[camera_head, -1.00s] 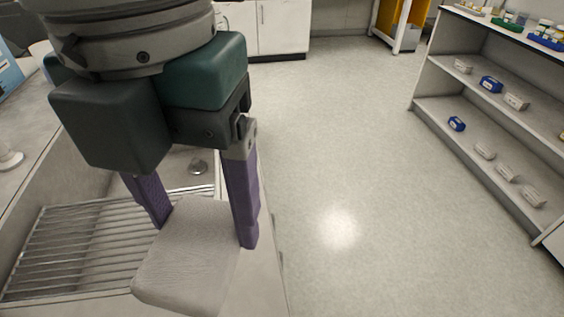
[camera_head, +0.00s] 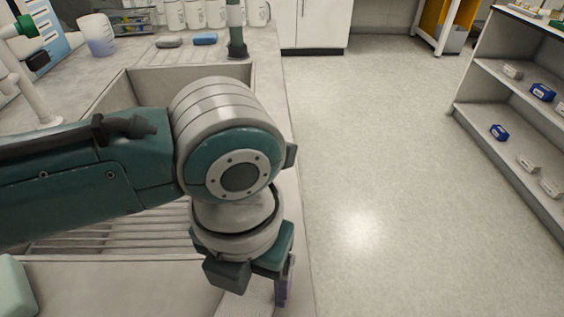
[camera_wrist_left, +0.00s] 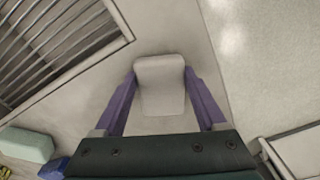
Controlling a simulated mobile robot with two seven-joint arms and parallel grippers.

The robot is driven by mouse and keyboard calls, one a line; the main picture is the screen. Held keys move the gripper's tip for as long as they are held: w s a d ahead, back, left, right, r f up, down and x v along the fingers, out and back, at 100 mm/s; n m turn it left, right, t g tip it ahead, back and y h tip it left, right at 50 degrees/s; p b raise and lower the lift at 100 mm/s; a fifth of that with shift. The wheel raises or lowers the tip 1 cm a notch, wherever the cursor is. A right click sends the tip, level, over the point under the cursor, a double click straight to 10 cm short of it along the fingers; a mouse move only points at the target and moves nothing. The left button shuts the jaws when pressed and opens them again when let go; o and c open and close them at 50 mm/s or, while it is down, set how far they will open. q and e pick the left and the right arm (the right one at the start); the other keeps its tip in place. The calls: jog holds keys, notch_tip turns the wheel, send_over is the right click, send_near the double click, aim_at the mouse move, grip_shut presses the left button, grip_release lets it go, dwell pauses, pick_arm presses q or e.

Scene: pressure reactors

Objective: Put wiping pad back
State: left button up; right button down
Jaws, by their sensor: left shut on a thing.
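A pale grey-white wiping pad (camera_wrist_left: 160,88) is between the purple fingers of my left gripper (camera_wrist_left: 160,74), which is shut on it. In the head view, only part of the pad (camera_head: 244,301) shows at the bottom edge, below my left gripper (camera_head: 264,294). The wrist and arm hide most of the fingers there. The pad is over the pale counter strip in front of the sink's slatted rack; whether it touches the counter I cannot tell. My right gripper is not in view.
A sink (camera_head: 121,92) with a slatted rack (camera_head: 115,236) lies under my left arm. A dark grey pad (camera_head: 168,42) and a blue pad (camera_head: 205,39) lie on the back counter near white bottles (camera_head: 172,14). A pale green block (camera_head: 14,287) is at lower left.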

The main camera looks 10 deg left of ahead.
pick_arm(q)
jog(key=shift+f, duration=0.15)
jog(key=o, duration=1.3)
jog(key=shift+c, duration=0.2)
jog(key=shift+r, duration=0.2)
